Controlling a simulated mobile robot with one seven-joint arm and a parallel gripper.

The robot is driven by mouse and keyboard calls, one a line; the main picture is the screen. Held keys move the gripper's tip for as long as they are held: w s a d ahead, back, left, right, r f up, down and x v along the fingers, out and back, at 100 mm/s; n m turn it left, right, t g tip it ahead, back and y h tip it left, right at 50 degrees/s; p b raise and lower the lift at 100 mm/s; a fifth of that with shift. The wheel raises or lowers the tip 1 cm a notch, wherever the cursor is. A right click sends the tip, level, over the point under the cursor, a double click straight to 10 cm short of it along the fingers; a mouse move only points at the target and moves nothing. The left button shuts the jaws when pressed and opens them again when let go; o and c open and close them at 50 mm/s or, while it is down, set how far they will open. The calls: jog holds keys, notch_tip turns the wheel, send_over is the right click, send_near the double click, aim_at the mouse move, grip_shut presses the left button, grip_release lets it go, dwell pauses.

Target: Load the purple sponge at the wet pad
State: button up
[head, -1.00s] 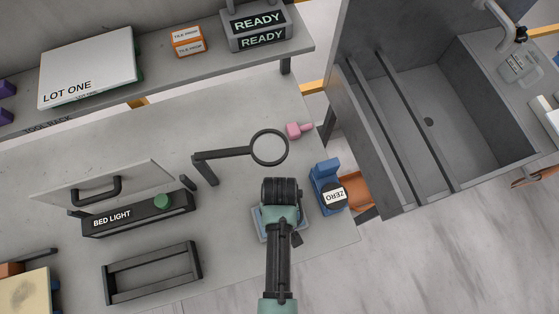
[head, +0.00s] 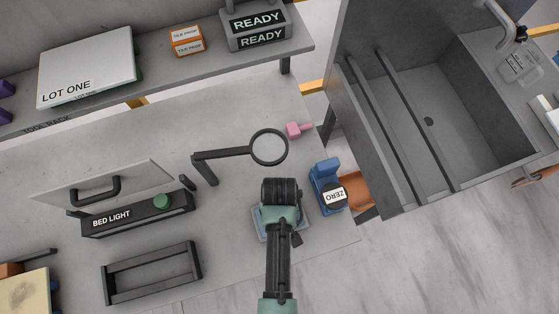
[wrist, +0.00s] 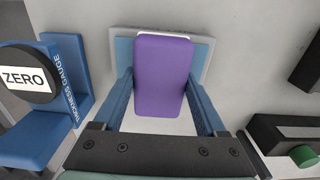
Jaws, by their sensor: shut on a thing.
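In the wrist view the purple sponge (wrist: 162,78) lies between the two blue fingers of my gripper (wrist: 158,82), which is shut on it. A white edge shows along the sponge's far end. Behind the sponge is the wet pad, a light blue surface in a grey frame (wrist: 205,48). The sponge covers the pad's middle, and I cannot tell whether it touches the pad. In the head view my arm hides the sponge and the fingers.
A blue thickness gauge (head: 327,186) with a ZERO dial stands just right of the pad. A ring magnifier (head: 269,148) and a pink piece (head: 298,130) lie farther back. The BED LIGHT box (head: 140,213) and a dark rack (head: 152,273) are left. A sink (head: 440,115) is right.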

jog(key=shift+f, duration=0.45)
dwell(1.4)
notch_tip(320, 180, up, 7)
jog(key=p, duration=0.7)
jog(key=shift+r, duration=0.15)
dwell(0.8)
